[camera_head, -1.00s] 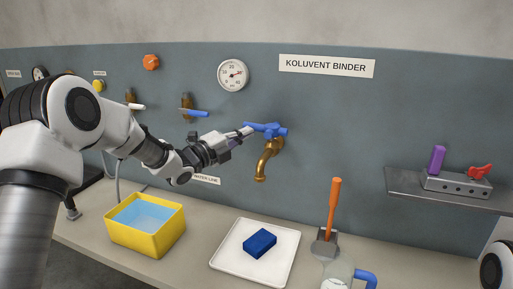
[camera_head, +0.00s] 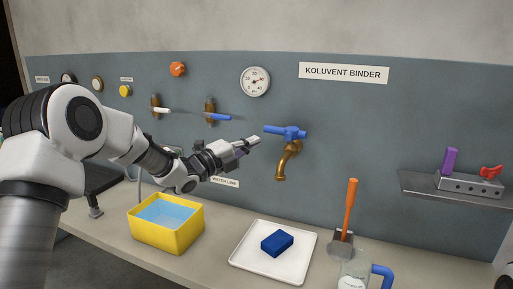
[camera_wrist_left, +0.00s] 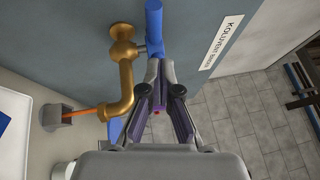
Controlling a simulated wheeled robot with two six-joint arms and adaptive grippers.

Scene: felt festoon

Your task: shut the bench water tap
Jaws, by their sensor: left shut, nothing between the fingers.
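The bench tap has a curved brass spout (camera_head: 287,160) and a blue handle (camera_head: 285,131) lying roughly level across its top, its long end to the left. My left gripper (camera_head: 257,140) is shut and empty, just left of and slightly below the handle's left end, with a small gap in the head view. In the left wrist view the shut fingertips (camera_wrist_left: 159,64) lie by the end of the blue handle (camera_wrist_left: 154,25), beside the brass spout (camera_wrist_left: 124,85); contact cannot be told there. My right gripper is not in view.
A yellow tub of water (camera_head: 165,239), a white tray (camera_head: 248,265) with a blue block (camera_head: 277,243), an orange-handled tool (camera_head: 350,205) and a glass jug (camera_head: 353,272) stand on the bench. Two smaller valves, one with a blue lever (camera_head: 219,117), are left. A metal shelf (camera_head: 425,188) is right.

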